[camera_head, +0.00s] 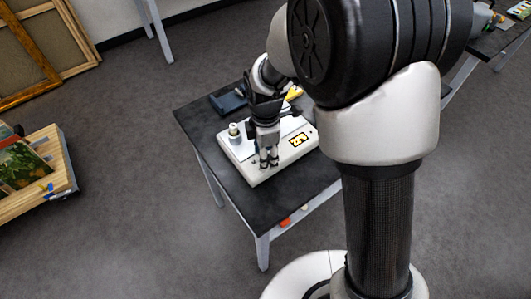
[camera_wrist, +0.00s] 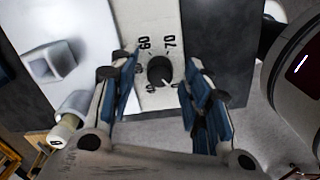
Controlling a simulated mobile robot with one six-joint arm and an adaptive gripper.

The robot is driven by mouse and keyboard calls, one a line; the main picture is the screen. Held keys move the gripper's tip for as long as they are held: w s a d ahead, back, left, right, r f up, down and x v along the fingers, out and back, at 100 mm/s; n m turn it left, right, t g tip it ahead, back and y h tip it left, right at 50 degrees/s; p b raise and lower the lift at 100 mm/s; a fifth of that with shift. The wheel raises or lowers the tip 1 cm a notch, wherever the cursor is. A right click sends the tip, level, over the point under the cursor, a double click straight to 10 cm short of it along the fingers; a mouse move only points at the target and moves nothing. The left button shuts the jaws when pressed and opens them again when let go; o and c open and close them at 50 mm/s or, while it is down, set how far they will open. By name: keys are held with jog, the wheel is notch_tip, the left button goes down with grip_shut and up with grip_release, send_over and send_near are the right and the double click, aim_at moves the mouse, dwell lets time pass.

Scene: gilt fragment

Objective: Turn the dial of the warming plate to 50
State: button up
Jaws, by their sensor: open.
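The white warming plate (camera_head: 262,176) sits on a black-topped table, and part of its casing also shows in the wrist view (camera_wrist: 155,20). In the wrist view its dial (camera_wrist: 160,69) is a round black knob with printed numbers; 60 and 70 are readable above it, while other marks are partly hidden or too small. A light mark shows at the knob's lower right edge. My gripper (camera_head: 268,161) is over the plate's near part, fingers down. In the wrist view my gripper (camera_wrist: 160,84) is open, with one finger on either side of the dial; contact is unclear.
A dark blue item (camera_head: 228,101) lies behind on the table (camera_head: 195,125). A wooden cart (camera_head: 50,180) stands at far left.

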jog(key=shift+c, duration=0.6)
grip_shut()
jog(key=shift+m, duration=0.5)
jog(key=m+p, duration=0.2)
jog(key=m, duration=0.2)
jog(key=shift+r+m, duration=0.1)
jog(key=shift+m, duration=0.3)
jog(key=m+p, duration=0.2)
jog(key=m, duration=0.4)
jog(key=m+p, duration=0.1)
jog(key=m, duration=0.6)
jog(key=m+p, duration=0.1)
jog(key=m, duration=0.6)
jog(key=shift+w, duration=0.1)
